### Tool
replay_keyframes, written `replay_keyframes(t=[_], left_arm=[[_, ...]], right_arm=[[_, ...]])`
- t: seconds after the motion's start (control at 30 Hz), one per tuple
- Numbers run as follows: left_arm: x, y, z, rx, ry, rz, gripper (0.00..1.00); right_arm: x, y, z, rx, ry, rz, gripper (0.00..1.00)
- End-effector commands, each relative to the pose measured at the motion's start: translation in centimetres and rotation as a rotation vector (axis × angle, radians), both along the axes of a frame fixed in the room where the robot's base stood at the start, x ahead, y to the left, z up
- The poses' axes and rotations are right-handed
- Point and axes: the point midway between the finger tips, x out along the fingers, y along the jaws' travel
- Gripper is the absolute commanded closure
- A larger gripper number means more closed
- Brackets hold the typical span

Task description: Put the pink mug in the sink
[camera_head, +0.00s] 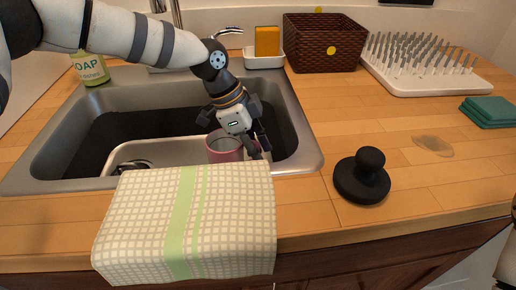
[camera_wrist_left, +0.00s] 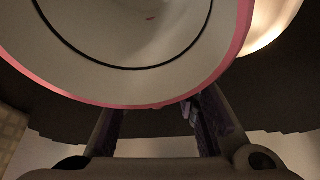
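The pink mug (camera_head: 225,148) is within the sink (camera_head: 304,150) opening, near its front edge. Its lower part is hidden behind the towel, so I cannot tell what it rests on. My left gripper (camera_head: 246,140) reaches down into the sink right beside the mug. In the left wrist view the mug's pink rim and pale inside (camera_wrist_left: 150,45) fill the top. The fingers (camera_wrist_left: 160,130) stand apart there with a dark gap between them, and the gripper looks open. I cannot tell whether a finger touches the mug.
A checked towel (camera_head: 150,225) hangs over the front edge. A pale basin (camera_head: 170,150) sits in the sink. A black knobbed object (camera_head: 362,180) stands to the right. The soap bottle (camera_head: 92,68), sponge holder (camera_head: 264,61), woven basket (camera_head: 305,45) and drying rack (camera_head: 430,88) stand behind.

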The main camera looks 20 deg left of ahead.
Motion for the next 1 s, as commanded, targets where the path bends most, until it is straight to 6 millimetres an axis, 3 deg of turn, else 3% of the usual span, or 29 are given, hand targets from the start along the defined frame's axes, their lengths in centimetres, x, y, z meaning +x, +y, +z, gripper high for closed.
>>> replay_keyframes(t=[0.17, 0.4, 0.53, 0.7, 1.0], left_arm=[[0.0, 0.5, 1.7, 0.000, -0.005, 0.002, 0.71], [-0.6, 2.9, 7.9, 0.000, -0.009, 0.002, 0.71], [-0.9, 3.9, 10.2, 0.001, -0.004, 0.002, 0.71], [-1.1, 4.4, 11.3, 0.000, 0.000, 0.000, 0.71], [-1.1, 4.5, 11.3, 0.000, 0.001, 0.000, 0.71]], right_arm=[[0.2, 0.0, 0.2, 0.000, -0.008, 0.000, 0.70], [0.9, 0.0, 0.9, 0.000, -0.032, 0.000, 0.70], [1.1, 0.0, 1.1, 0.000, -0.038, 0.000, 0.70], [1.1, 0.0, 1.1, 0.000, -0.040, 0.000, 0.70], [1.1, 0.0, 1.1, 0.000, -0.039, 0.000, 0.70]])
